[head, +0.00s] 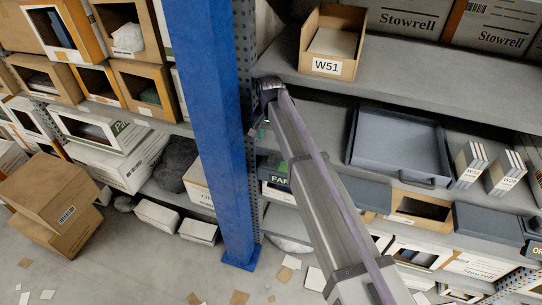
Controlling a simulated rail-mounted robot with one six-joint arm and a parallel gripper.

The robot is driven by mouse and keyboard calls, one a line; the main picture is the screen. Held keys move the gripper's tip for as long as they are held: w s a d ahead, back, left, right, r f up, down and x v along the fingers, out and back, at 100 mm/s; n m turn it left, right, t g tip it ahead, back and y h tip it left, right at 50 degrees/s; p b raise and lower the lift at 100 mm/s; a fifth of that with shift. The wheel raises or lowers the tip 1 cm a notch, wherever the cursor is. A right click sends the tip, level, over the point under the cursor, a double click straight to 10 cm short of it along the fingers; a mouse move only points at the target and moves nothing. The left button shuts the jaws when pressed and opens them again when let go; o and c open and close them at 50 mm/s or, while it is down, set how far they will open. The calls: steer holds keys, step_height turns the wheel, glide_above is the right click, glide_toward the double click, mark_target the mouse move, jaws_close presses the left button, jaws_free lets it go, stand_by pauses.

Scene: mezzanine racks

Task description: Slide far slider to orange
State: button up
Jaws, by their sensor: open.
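A dark unit with a label reading "FAR" (279,179) sits on the shelf behind my arm. A small green mark (283,166) shows just above the label. My arm covers most of this unit, so I cannot make out its slider. A dark block at the right edge carries a cut-off label starting "OR" (537,252); no orange position is clearly visible. My gripper (258,132) is at the far end of my arm, beside the blue post, above and left of the "FAR" label. It is small and partly hidden; it is open, with nothing seen in it.
A blue post (207,120) stands close left of my gripper. A grey tray (398,148) lies on the middle shelf, with white upright cards (470,164) to its right. An open box labelled W51 (332,44) stands on the upper shelf. Cartons (60,205) lie on the left floor.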

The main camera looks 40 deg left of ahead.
mark_target(271, 156)
steer(key=f+b, duration=1.1)
steer(key=shift+d, duration=0.3)
steer(key=shift+r, duration=0.15)
jaws_close()
